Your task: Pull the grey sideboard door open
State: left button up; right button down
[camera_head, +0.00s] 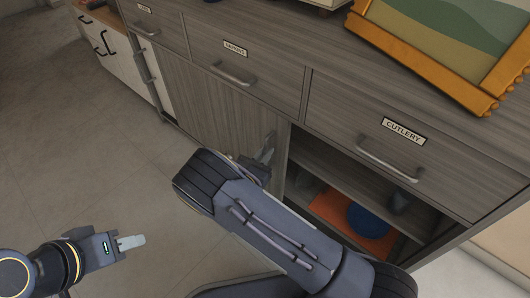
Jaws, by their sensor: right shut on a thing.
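The grey wood-grain sideboard (310,78) stands across the upper view. Its grey door (205,98) is below the middle drawer. The door looks close to flush with the front; I cannot tell whether it is slightly ajar. My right gripper (266,150) is at the door's right edge, shut on what appears to be the door's handle, which the gripper and wrist mostly hide. My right forearm covers the lower front. My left gripper (132,242) is low at the left, over the floor and away from the sideboard; its finger gap cannot be made out.
Right of the door, an open compartment under the cutlery drawer (405,140) holds an orange item (335,210) and a blue round item (368,220). A yellow-framed picture (440,70) stands on top. The floor (90,170) at left is clear. A white cabinet (112,52) stands beyond.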

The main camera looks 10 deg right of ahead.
jog(key=shift+a+f, duration=0.1)
jog(key=c, duration=1.6)
grip_release()
jog(key=p+v, duration=0.2)
jog(key=v, duration=0.5)
jog(key=shift+s+a, duration=0.25)
jog(key=shift+s, duration=0.05)
